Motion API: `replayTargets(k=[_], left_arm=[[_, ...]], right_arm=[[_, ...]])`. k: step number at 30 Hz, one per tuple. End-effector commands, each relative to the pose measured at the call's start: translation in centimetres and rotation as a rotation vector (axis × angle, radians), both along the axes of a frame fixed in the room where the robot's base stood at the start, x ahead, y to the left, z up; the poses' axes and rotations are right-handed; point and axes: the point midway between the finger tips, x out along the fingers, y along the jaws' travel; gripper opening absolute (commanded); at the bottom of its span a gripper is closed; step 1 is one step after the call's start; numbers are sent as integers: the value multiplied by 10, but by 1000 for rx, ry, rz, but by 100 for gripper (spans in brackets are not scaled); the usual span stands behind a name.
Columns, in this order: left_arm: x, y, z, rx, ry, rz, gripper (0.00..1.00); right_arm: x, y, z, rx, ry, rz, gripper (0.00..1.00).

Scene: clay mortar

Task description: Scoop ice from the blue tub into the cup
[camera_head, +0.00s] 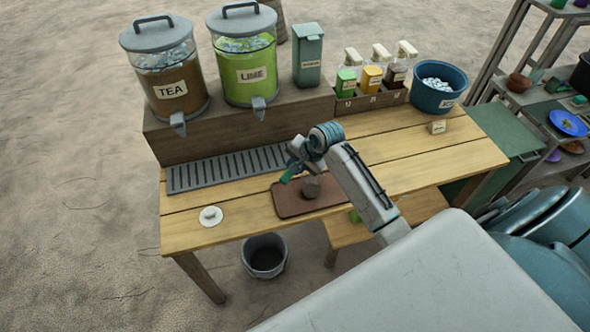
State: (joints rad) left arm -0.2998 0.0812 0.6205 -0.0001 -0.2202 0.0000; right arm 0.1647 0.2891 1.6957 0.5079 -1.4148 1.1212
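The blue tub (421,98) stands at the right end of the table and holds whitish ice (437,84). A small dark brown-grey vessel, which may be the cup (311,188), sits on a brown tray (290,207) at the table's front middle. My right gripper is not in view. I see no scoop clearly.
A tea dispenser (172,89) and a lime dispenser (245,72) stand on a raised shelf. A grey drip grate (228,167) lies before them. Bottles and cartons fill a box (371,101) left of the tub. A small label block (437,127) stands before the tub.

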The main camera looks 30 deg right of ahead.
Motion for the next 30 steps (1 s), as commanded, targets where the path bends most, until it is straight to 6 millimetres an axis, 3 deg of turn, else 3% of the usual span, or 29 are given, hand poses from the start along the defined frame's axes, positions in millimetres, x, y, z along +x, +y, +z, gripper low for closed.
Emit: replayTargets(k=[1,23,30], left_arm=[[0,0,-10,0,0,0,84],[0,-1,-76,-1,1,1,84],[-1,-2,-93,-2,1,1,84]], right_arm=[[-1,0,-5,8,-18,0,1],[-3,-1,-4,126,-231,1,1],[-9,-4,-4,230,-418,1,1]])
